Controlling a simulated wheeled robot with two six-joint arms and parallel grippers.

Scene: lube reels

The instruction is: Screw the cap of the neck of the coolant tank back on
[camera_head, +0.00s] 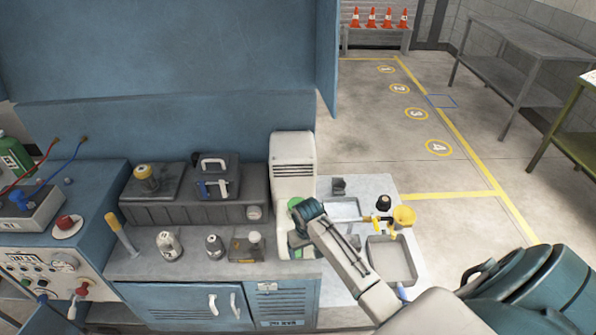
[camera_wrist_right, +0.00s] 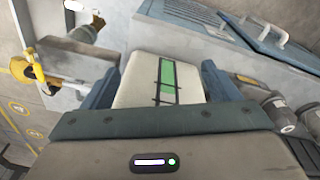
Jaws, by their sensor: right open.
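A white tank-like housing (camera_head: 292,165) with vent slots stands at the back of the bench, right of the middle in the head view. A green patch (camera_head: 295,203) shows low on its front, partly behind my right wrist. My right gripper (camera_head: 300,243) is in front of it, mostly hidden by its own arm. In the right wrist view my open right gripper (camera_wrist_right: 158,85) has its fingers either side of a white block (camera_wrist_right: 140,78) with a green strip; I cannot tell if they touch. I cannot make out the tank's neck or its cap for sure. My left gripper is not in view.
Small containers (camera_head: 170,246) stand along the bench front left of my right gripper. A yellow item (camera_head: 404,216), a small black item (camera_head: 384,202) and a grey tray (camera_head: 390,262) are on the surface to the right. An overhead blue cabinet (camera_head: 160,50) hangs above.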

